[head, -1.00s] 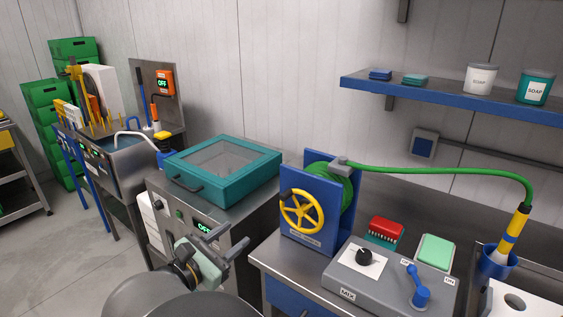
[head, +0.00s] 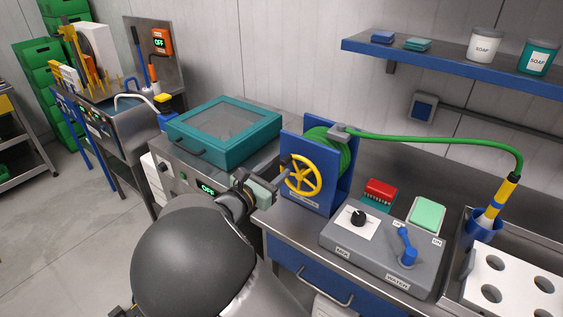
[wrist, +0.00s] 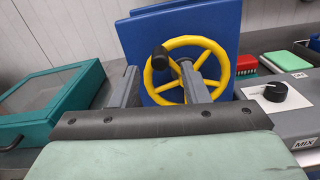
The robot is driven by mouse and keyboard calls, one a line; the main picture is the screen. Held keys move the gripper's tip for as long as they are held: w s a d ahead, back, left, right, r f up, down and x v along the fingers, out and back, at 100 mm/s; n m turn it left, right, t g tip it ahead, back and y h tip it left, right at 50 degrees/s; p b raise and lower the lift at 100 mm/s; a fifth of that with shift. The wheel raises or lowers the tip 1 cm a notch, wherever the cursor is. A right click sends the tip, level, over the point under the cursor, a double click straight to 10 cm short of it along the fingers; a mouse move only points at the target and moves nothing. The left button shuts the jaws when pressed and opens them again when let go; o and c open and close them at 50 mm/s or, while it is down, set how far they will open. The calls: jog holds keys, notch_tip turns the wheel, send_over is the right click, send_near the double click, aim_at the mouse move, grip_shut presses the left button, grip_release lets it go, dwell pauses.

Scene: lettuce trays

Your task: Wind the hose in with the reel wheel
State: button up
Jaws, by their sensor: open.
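The yellow reel wheel (head: 303,175) is on the front of the blue reel housing (head: 345,183). The wheel (wrist: 178,44) also shows in the wrist view, its black handle knob (wrist: 159,59) at its left side. The green hose (head: 435,138) is partly wound on the reel and runs right to a yellow-and-blue wand (head: 506,192) standing in a blue holder (head: 483,226). My gripper (head: 284,175) is open at the wheel's left front. In the wrist view the knob appears between the fingers of my gripper (wrist: 160,84); contact cannot be told.
A grey control box (head: 375,262) with a black knob and blue lever stands right of the reel. A red brush (head: 380,190) and green pad (head: 427,213) lie behind it. A teal lidded box (head: 222,150) is to the left. A shelf (head: 450,68) hangs above.

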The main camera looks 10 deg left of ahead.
aim_at(282, 164)
jog(key=shift+x, duration=1.8)
grip_shut()
jog(key=shift+s+a, duration=0.1)
jog(key=shift+a, duration=0.05)
